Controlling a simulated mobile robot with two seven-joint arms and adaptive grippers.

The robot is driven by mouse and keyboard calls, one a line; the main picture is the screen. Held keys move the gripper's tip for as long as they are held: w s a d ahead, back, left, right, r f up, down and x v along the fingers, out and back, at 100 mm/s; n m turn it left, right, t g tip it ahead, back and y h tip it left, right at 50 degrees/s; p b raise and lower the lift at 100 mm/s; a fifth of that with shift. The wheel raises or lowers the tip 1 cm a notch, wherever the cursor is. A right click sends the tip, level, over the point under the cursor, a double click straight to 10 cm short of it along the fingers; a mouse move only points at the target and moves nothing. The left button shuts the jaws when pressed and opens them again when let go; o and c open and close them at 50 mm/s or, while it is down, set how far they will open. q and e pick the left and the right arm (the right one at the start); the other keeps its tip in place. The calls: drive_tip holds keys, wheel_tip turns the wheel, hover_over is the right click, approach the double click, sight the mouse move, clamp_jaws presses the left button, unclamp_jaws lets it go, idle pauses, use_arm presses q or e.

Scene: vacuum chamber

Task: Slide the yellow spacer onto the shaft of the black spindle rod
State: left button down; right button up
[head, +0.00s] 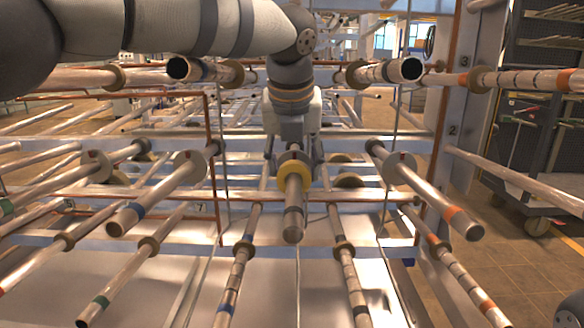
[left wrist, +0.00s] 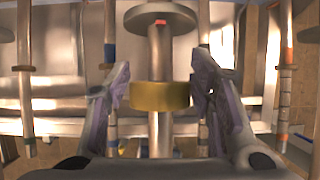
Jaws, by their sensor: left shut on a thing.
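The yellow spacer (head: 294,167) is a thick ring, seen near the middle of the head view and at the centre of the left wrist view (left wrist: 160,95). My left gripper (head: 293,150) is shut on the spacer, one finger at each side. In the left wrist view its fingers (left wrist: 160,88) flank the ring.
Rods with coloured bands stick out on both sides, including a blue-banded rod (head: 155,195) and an orange-banded rod (head: 432,200). More rods (head: 235,275) lie below. A frame post (head: 465,95) stands right, with a cart (head: 535,110) beyond.

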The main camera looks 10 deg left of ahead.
sight(294, 164)
use_arm(q)
drive_tip(key=x, duration=0.4)
drive_tip(key=shift+s+a+f, duration=0.1)
drive_tip(key=shift+s+a, duration=0.05)
drive_tip(key=shift+a, duration=0.05)
drive_tip(key=c, duration=1.3)
unclamp_jaws()
drive_tip(key=shift+d+g, duration=0.1)
drive_tip(key=shift+g, duration=0.2)
drive_tip(key=shift+o, duration=1.2)
drive_tip(key=shift+f, duration=0.25)
use_arm(e)
drive_tip(key=shift+s+d+f+g, duration=0.1)
drive_tip(key=shift+s+f+g, duration=0.25)
drive_tip(key=shift+f, duration=0.25)
use_arm(q)
drive_tip(key=v, duration=0.2)
drive_tip(key=w+v, duration=0.1)
drive_tip(key=v, duration=0.4)
drive_tip(key=shift+w+r, duration=0.25)
drive_tip(key=shift+r, duration=0.05)
drive_tip(key=v, duration=0.4)
drive_tip(key=shift+s+d+r, duration=0.1)
drive_tip(key=shift+s+r, duration=0.1)
drive_tip(key=shift+s, duration=0.2)
drive_tip(key=shift+r, duration=0.2)
use_arm(e)
drive_tip(key=shift+w+r, duration=0.35)
drive_tip(key=shift+w, duration=0.3)
